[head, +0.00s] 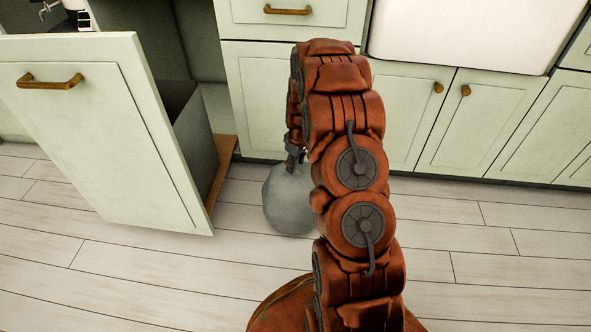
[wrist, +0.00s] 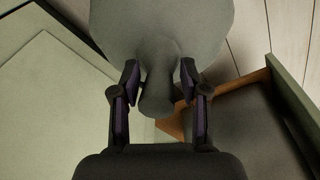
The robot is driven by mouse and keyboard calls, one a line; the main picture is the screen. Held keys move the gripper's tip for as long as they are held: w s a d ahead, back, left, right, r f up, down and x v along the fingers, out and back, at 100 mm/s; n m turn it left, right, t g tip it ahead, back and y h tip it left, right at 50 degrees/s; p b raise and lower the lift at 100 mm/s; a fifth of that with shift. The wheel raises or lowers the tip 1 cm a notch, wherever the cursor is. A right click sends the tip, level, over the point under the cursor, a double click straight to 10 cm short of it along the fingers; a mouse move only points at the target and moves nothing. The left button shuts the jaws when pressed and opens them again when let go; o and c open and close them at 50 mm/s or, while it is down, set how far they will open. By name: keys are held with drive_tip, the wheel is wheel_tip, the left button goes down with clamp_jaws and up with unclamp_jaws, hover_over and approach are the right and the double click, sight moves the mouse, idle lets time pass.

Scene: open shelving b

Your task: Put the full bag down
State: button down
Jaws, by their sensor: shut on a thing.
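The full bag (head: 289,203) is a rounded, pale grey sack in the head view, just left of my arm, with its right side partly hidden by the arm. It hangs upright below my gripper (head: 294,157), at or just above the wooden floor; I cannot tell if it touches. In the wrist view the bag (wrist: 165,28) fills the top middle. Its gathered neck lies between the two dark fingers of my gripper (wrist: 158,80), which is shut on it.
A pulled-out cabinet drawer front (head: 95,125) stands at the left, with a dark bin (head: 194,135) on a wooden base (head: 222,165) behind it. Green cabinets (head: 412,115) and a white sink (head: 465,30) line the back. The plank floor (head: 480,240) is clear at the right and in front.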

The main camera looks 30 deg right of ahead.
sight(295, 186)
wheel_tip(295, 186, down, 3)
drive_tip(key=shift+f+b, duration=0.1)
drive_tip(key=shift+b, duration=0.5)
drive_tip(key=c, duration=0.6)
unclamp_jaws()
drive_tip(key=shift+r, duration=0.2)
